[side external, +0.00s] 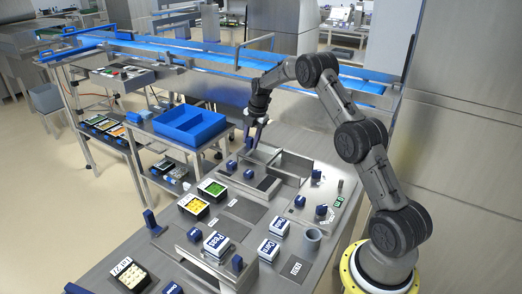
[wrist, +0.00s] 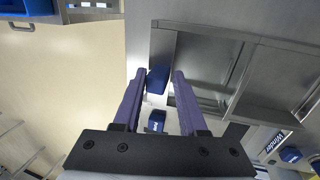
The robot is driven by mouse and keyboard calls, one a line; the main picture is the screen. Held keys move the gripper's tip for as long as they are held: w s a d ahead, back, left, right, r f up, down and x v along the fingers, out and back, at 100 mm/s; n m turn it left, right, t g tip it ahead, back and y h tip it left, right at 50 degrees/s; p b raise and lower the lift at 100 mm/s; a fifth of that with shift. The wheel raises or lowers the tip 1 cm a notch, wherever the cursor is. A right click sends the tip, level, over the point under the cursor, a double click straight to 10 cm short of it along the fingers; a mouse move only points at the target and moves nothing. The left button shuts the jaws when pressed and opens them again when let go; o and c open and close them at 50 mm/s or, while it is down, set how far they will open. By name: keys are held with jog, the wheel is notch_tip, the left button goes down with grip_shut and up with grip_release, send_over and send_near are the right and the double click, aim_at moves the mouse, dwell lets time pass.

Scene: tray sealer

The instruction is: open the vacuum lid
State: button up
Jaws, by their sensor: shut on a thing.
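My gripper (side external: 256,145) has purple fingers and points down at the back edge of the metal machine top. In the wrist view its fingertips (wrist: 159,73) are on either side of a blue handle (wrist: 157,79), shut on it. The handle also shows as a small blue piece (side external: 249,143) at the fingertips in the side view. The handle stands at the near corner of a steel framed chamber (wrist: 240,45), which seems to be the vacuum lid section. The frame (side external: 287,164) rises above the machine top in the side view. How far the lid is raised I cannot tell.
Blue knobs (side external: 231,165) stand close to the gripper on the machine top. Food trays (side external: 212,189) and labelled white-and-blue blocks (side external: 216,243) lie towards the front. A blue bin (side external: 190,126) sits on a side table to the left. A blue conveyor (side external: 215,60) runs behind.

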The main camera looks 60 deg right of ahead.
aim_at(267, 152)
jog(key=shift+s+f, duration=0.25)
jog(key=shift+s, duration=0.95)
jog(key=shift+s+f, duration=0.3)
jog(key=shift+s, duration=0.85)
jog(key=shift+s+f, duration=0.25)
jog(key=shift+s, duration=3.7)
grip_shut()
jog(key=shift+s, duration=0.35)
jog(key=o, duration=0.9)
grip_release()
jog(key=shift+c, duration=0.2)
jog(key=w+v, duration=0.1)
jog(key=v, duration=0.6)
jog(key=shift+w+r, duration=0.45)
jog(key=shift+w, duration=0.15)
